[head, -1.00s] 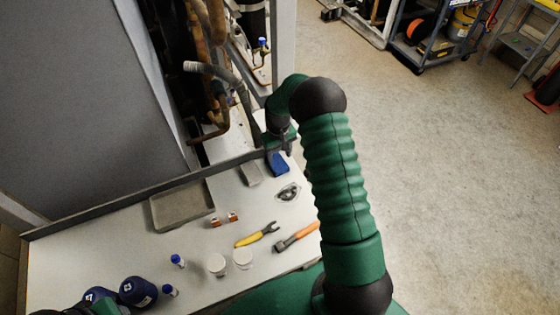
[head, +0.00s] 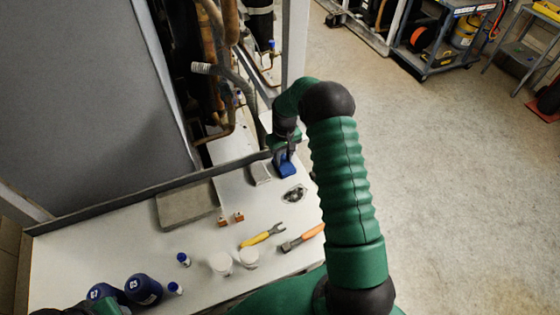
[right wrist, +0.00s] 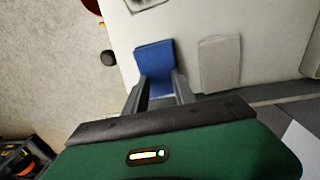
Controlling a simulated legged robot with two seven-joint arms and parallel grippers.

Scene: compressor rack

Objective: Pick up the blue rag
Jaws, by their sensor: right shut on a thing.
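The blue rag (head: 286,169) is a small folded piece at the far right end of the white table, beside a light grey pad. In the right wrist view the rag (right wrist: 154,58) shows between and beyond the two fingers. My right gripper (head: 285,152) reaches down onto the rag from above; in the right wrist view its fingers (right wrist: 160,86) are shut on the rag's near part. I cannot tell whether the rag is clear of the table. In the head view, only a dark and green part of my left arm shows at the bottom left; its gripper is not visible.
The grey pad (head: 260,173) lies close left of the rag. A tray (head: 187,204), yellow wrench (head: 262,236), orange-handled tool (head: 302,237), white cups (head: 220,263) and blue bottles (head: 143,289) are on the table. Pipes (head: 228,70) stand behind it.

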